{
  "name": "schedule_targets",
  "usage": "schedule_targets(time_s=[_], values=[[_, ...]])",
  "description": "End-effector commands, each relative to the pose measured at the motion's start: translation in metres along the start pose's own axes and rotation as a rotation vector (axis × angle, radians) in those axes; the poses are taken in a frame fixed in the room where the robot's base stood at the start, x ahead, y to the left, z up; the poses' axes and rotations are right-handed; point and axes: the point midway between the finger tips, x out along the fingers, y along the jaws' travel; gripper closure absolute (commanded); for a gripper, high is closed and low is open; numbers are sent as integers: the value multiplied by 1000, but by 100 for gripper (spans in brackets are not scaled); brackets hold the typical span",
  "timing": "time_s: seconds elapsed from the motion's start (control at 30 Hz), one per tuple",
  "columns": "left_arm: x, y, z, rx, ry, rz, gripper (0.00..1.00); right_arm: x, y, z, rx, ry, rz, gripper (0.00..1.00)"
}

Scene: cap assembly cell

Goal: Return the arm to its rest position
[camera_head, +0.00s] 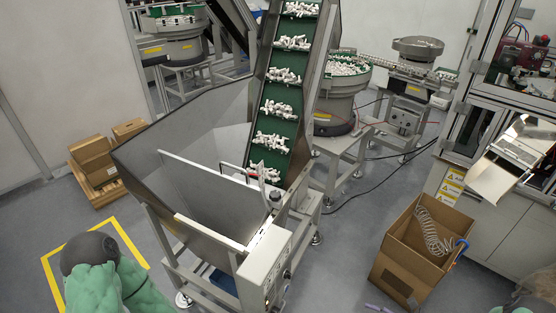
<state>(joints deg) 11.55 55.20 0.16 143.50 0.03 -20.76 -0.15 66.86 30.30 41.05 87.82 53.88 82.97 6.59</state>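An open cardboard box (400,270) holding a coiled clear hose (430,232) stands on the floor at right, before a machine cabinet (505,225). Smaller cartons (93,160) sit on a pallet at left. A yellow floor marking (52,285) lies by my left arm. Open floor separates hopper and box.

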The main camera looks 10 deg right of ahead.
Motion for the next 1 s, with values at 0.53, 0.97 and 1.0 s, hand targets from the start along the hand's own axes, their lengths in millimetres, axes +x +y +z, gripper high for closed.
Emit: schedule_targets(time_s=[0.53,0.97,1.0], values=[[0,0,-1,-1,2,0,60,75,74,-55,-91,288,399,48],[0,0,-1,-1,2,0,60,111,156,-120,-689,666,1015,48],[0,0,-1,-1,2,0,60,114,158,-123,-772,684,1058,48]])
